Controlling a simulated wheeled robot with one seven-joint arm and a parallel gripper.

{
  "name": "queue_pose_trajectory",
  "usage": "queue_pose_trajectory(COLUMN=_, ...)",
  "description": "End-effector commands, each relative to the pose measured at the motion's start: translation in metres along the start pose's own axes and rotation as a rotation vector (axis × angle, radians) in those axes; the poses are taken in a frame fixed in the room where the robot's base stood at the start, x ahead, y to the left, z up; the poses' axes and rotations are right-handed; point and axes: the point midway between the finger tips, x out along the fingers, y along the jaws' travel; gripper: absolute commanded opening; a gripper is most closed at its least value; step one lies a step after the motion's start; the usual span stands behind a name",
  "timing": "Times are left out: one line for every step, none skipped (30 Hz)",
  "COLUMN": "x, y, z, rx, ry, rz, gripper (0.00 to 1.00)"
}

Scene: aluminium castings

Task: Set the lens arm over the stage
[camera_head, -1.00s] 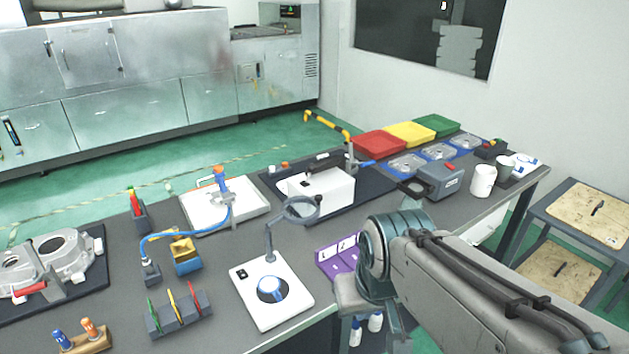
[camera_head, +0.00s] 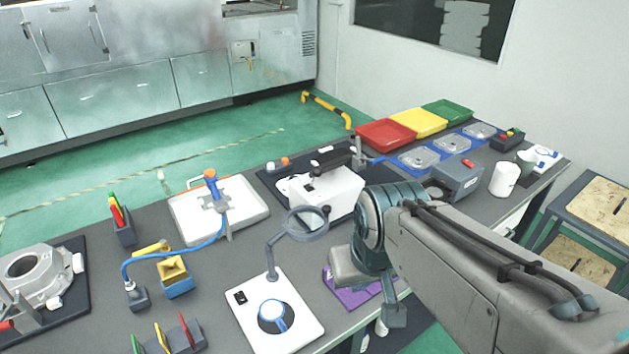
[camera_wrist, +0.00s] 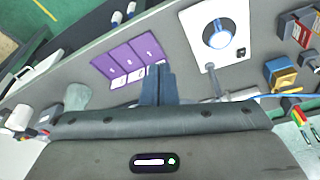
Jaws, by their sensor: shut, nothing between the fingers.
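The lens arm is a grey jointed post (camera_head: 269,259) with a round ring lens (camera_head: 307,222) at its end. In the head view the lens hangs to the upper right of the stage, not over it. My gripper (camera_wrist: 158,70) is shut and empty in the wrist view, beside the purple mat (camera_wrist: 128,58). In that view my gripper's body hides the lens; part of the post (camera_wrist: 213,82) shows.
A white boxy device (camera_head: 335,192) stands behind the lens. Red, yellow and green trays stand at the far right.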

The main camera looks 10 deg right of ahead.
Motion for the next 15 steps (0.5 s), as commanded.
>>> queue_pose_trajectory(x=0.0, y=0.0, z=0.0, rx=0.0, ry=0.0, rz=0.0, gripper=0.0)
queue_pose_trajectory(x=0.0, y=0.0, z=0.0, rx=0.0, ry=0.0, rz=0.0, gripper=0.0)
queue_pose_trajectory(x=0.0, y=0.0, z=-0.001, rx=0.0, ry=-0.001, rz=0.0, gripper=0.0)
queue_pose_trajectory(x=0.0, y=0.0, z=-0.002, rx=-0.001, ry=-0.001, rz=-0.001, gripper=0.0)
queue_pose_trajectory(x=0.0, y=0.0, z=-0.004, rx=-0.001, ry=0.0, rz=-0.001, gripper=0.0)
queue_pose_trajectory(x=0.0, y=0.0, z=-0.01, rx=-0.003, ry=0.001, rz=-0.002, gripper=0.0)
queue_pose_trajectory(x=0.0, y=0.0, z=-0.015, rx=-0.004, ry=0.001, rz=-0.004, gripper=0.0)
queue_pose_trajectory(x=-0.001, y=0.0, z=-0.021, rx=-0.005, ry=0.003, rz=-0.005, gripper=0.0)
queue_pose_trajectory(x=-0.001, y=0.001, z=-0.032, rx=-0.007, ry=0.005, rz=-0.007, gripper=0.0)
queue_pose_trajectory(x=-0.002, y=0.001, z=-0.042, rx=-0.01, ry=0.007, rz=-0.009, gripper=0.0)
queue_pose_trajectory(x=-0.002, y=0.001, z=-0.052, rx=-0.014, ry=0.01, rz=-0.011, gripper=0.0)
queue_pose_trajectory(x=-0.002, y=0.001, z=-0.068, rx=-0.02, ry=0.013, rz=-0.014, gripper=0.0)
queue_pose_trajectory(x=-0.003, y=0.001, z=-0.08, rx=-0.024, ry=0.015, rz=-0.017, gripper=0.0)
queue_pose_trajectory(x=-0.003, y=0.001, z=-0.094, rx=-0.029, ry=0.019, rz=-0.019, gripper=0.0)
queue_pose_trajectory(x=-0.002, y=0.001, z=-0.111, rx=-0.036, ry=0.022, rz=-0.022, gripper=0.0)
